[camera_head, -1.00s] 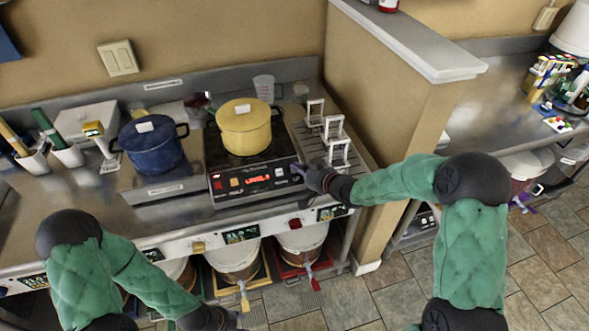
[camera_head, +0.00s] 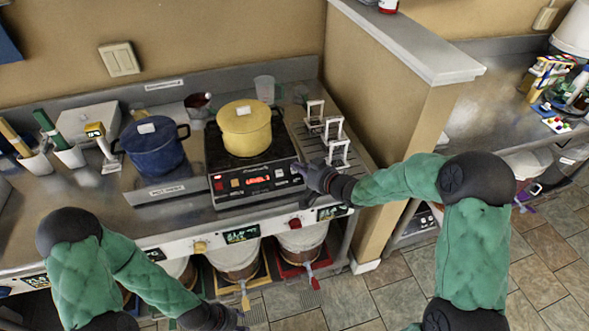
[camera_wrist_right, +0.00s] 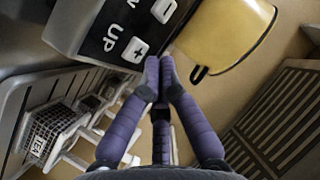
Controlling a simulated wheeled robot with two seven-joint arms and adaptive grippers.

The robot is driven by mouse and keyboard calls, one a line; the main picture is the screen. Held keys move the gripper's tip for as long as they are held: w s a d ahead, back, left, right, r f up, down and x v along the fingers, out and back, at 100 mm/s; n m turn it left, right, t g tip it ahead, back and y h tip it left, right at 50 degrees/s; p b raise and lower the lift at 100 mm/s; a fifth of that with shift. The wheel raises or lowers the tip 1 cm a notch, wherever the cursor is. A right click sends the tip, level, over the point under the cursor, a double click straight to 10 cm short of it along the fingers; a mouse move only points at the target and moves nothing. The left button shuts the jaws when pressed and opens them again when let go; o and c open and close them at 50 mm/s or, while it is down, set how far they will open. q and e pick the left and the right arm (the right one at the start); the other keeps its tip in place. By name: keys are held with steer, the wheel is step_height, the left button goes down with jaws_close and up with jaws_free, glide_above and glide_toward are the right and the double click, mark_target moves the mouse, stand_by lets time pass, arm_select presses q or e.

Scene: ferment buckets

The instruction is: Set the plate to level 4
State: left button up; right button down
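The hot plate (camera_head: 217,158) stands on the steel counter with a yellow pot (camera_head: 245,130) on it. Its sloped black front panel (camera_head: 256,181) has buttons and a lit red display (camera_head: 259,179); the level digit is too small to read. My right gripper (camera_head: 310,170) is at the panel's right end. In the right wrist view its purple fingers (camera_wrist_right: 158,68) are together and empty, beside the plus button (camera_wrist_right: 135,48) marked UP. I cannot tell whether they touch it. My left gripper (camera_head: 218,319) hangs low at the bottom, in front of the counter, its fingers unclear.
A blue pot (camera_head: 152,150) stands left of the hot plate. Several small white stands (camera_head: 338,153) sit on a ribbed area to the right; they also show in the right wrist view (camera_wrist_right: 50,130). A partition wall (camera_head: 378,110) rises beyond them. Buckets (camera_head: 303,238) stand under the counter.

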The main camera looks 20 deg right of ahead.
steer(key=shift+f, duration=0.1)
stand_by(0.3)
steer(key=shift+w+f, duration=0.25)
steer(key=shift+f, duration=0.05)
steer(key=shift+w+f, duration=0.15)
steer(key=shift+f, duration=0.15)
stand_by(0.8)
steer(key=shift+r, duration=0.1)
steer(key=shift+s+r+p, duration=0.4)
steer(key=shift+r, duration=0.2)
stand_by(0.3)
